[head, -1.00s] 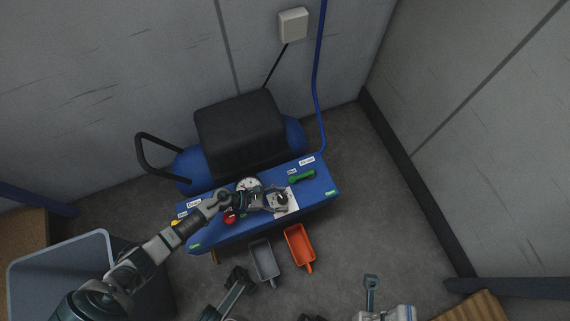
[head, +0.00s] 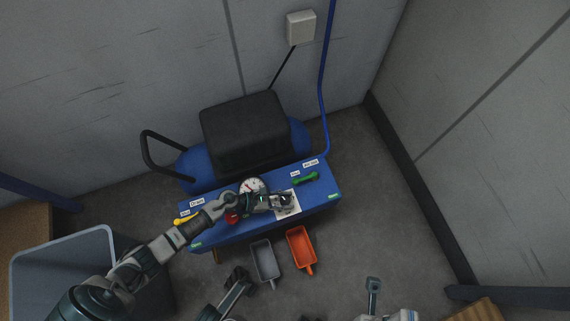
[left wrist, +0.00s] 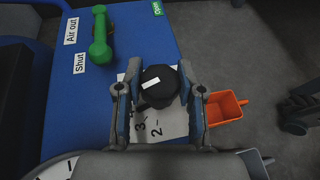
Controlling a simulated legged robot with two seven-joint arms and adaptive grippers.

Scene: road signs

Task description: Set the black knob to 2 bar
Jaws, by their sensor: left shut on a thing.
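The black knob (left wrist: 160,86) sits on a white scale plate (left wrist: 172,125) with printed numbers; a 2 and a 3 are readable at its lower side. The knob's white mark points left and slightly down in the left wrist view, away from the 2. My left gripper (left wrist: 158,92) is shut on the knob, one finger on each side. In the head view my left gripper (head: 284,201) covers the knob, and part of the plate (head: 295,209) shows beside it.
A blue panel (head: 222,236) carries a round gauge (head: 253,186), a green handle (head: 306,178), a red part (head: 232,216) and a yellow handle (head: 184,220). A grey scoop (head: 265,260) and an orange scoop (head: 301,247) are at its front. A grey bin (head: 60,249) stands left.

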